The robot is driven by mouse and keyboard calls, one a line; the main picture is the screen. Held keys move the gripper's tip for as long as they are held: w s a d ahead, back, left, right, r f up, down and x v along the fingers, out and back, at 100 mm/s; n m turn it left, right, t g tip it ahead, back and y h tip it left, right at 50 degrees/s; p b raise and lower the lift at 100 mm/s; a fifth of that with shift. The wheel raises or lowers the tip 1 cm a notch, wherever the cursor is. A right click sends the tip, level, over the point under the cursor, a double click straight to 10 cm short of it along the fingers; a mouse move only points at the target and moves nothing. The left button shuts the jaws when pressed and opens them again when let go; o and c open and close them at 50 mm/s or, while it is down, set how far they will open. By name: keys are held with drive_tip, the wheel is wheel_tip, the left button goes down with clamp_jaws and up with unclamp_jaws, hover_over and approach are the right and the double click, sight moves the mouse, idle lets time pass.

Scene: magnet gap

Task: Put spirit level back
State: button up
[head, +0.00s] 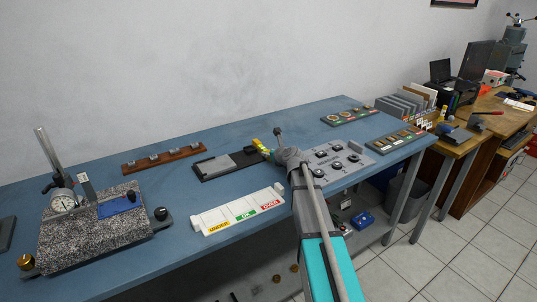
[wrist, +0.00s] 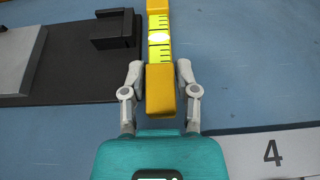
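The spirit level is a yellow bar with a bright green-yellow vial. In the wrist view the spirit level (wrist: 160,85) lies between the two fingers of my gripper (wrist: 160,80), which are shut on its sides. Its far end runs out of the top of the picture. In the head view the spirit level (head: 259,145) sticks out to the upper left of my gripper (head: 270,154), over the right end of a black tray (head: 212,177). My arm hides part of the level there. I cannot tell its exact height above the table.
A grey block (head: 214,166) lies on the black tray. A white sorting rack with coloured labels (head: 237,211) stands in front. A grey numbered plate (head: 345,150) is right of my gripper. A granite stand with a dial gauge (head: 63,201) is at left. Blue tabletop (head: 180,205) is clear between them.

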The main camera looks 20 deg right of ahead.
drive_tip(key=shift+o, duration=1.2)
drive_tip(key=shift+r, duration=0.1)
drive_tip(key=shift+r, duration=0.1)
drive_tip(key=p+v, duration=0.4)
drive_tip(key=v, duration=0.8)
drive_tip(key=shift+p, duration=0.4)
drive_tip(key=shift+o, duration=0.4)
drive_tip(key=shift+r, duration=0.1)
